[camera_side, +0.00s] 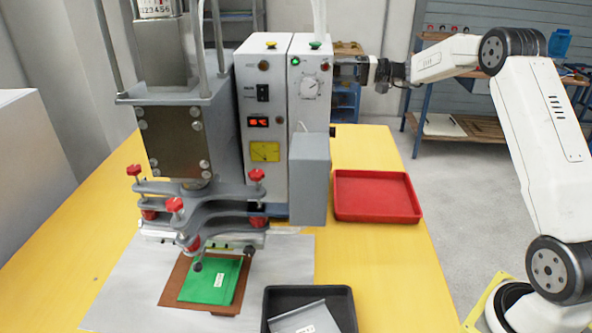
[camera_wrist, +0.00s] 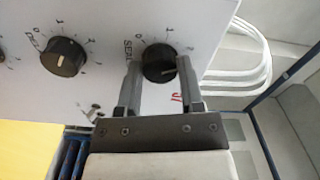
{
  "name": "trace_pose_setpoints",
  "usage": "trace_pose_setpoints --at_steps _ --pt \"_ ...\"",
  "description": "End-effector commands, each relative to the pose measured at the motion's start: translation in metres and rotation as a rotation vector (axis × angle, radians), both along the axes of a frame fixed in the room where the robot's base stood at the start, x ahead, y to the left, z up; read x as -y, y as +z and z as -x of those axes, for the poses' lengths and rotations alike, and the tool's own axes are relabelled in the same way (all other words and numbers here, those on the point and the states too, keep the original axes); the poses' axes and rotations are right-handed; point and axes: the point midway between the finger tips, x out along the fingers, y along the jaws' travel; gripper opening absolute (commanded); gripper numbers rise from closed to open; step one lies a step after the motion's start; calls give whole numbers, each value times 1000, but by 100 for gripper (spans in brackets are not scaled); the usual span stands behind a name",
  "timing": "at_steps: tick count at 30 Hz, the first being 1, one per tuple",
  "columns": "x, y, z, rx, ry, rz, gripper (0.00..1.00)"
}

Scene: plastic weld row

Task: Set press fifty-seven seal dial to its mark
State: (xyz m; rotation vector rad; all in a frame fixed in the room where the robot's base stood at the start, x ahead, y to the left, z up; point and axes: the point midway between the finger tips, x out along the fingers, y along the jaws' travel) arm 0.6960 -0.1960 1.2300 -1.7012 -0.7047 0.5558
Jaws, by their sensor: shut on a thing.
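The seal dial (camera_wrist: 161,55) is a black round knob on the white panel, labelled SEAL, with a numbered scale around it. My gripper (camera_wrist: 158,70) has one finger on each side of the knob and is shut on it. A red mark (camera_wrist: 178,97) is on the panel just below right of the knob, beside the right finger. The knob's pointer line is hard to make out. In the side view my gripper (camera_side: 342,71) meets the right side of the press cabinet (camera_side: 310,125), where the dial is hidden.
A second black dial (camera_wrist: 63,57) with a pale pointer line sits left of the seal dial. A red tray (camera_side: 375,217) and a black tray (camera_side: 340,297) stand on the yellow table (camera_side: 400,290). A green piece (camera_side: 213,278) lies under the press. White cables (camera_wrist: 255,55) hang right of the panel.

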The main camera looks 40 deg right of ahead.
Motion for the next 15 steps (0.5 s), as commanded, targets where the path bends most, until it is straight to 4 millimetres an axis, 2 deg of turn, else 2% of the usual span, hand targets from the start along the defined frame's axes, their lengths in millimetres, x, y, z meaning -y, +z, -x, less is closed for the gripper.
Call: trace_pose_setpoints --at_steps 15 --pt "1 0 0 28 0 29 0"
